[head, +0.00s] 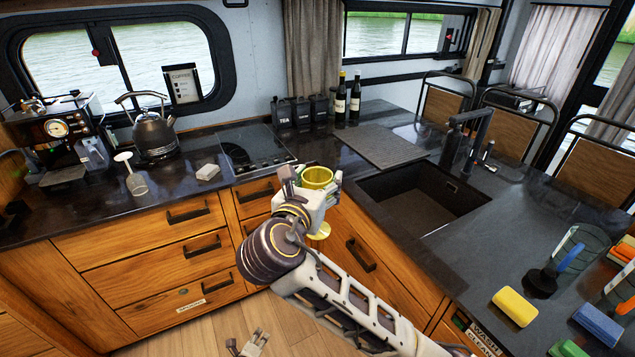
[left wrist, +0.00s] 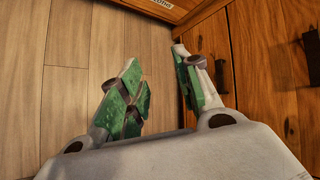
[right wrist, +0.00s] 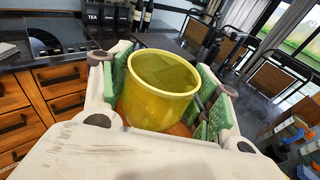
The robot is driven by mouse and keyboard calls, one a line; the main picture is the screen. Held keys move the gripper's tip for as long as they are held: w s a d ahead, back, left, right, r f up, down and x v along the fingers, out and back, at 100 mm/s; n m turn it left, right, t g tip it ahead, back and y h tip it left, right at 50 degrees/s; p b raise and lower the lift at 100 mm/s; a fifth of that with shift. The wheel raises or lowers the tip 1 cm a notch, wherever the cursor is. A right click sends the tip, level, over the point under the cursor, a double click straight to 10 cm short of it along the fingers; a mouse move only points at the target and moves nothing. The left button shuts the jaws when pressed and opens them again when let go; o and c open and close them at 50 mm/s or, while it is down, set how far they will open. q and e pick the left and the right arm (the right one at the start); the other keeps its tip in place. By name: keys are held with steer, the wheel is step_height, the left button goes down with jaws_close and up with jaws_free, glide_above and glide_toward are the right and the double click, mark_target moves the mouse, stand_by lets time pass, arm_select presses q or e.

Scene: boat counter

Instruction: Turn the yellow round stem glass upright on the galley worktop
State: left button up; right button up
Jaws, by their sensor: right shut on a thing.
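The yellow round stem glass (head: 318,176) is held in my right gripper (head: 310,190), in front of the worktop's inner corner. Its open rim faces up and its yellow foot (head: 320,231) shows below the gripper, so it looks about upright. In the right wrist view the yellow bowl (right wrist: 160,85) sits between the green finger pads of the right gripper (right wrist: 165,100); the stem and foot are hidden there. My left gripper (head: 250,343) is low over the floor; in the left wrist view it (left wrist: 163,90) is open and empty. The dark galley worktop (head: 190,190) runs behind.
A clear glass (head: 136,183) stands mouth down near the kettle (head: 153,132). Bare worktop shows left of the hob.

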arm_select(q)
steer(key=s+a+f+n+g, duration=0.1)
steer(key=s+f+n+g, duration=0.2)
steer(key=s+f+n, duration=0.4)
steer(key=s+a+f+n+g, duration=0.1)
steer(key=s+f+n+g, duration=0.2)
steer(key=s, duration=1.5)
steer(key=s+f+n+g, duration=0.3)
steer(key=s+f+n, duration=0.8)
steer(key=s+f, duration=0.2)
steer(key=shift+s+a+f+n+y, duration=0.15)
steer(key=shift+a+f+n+y, duration=0.2)
steer(key=shift+f, duration=0.4)
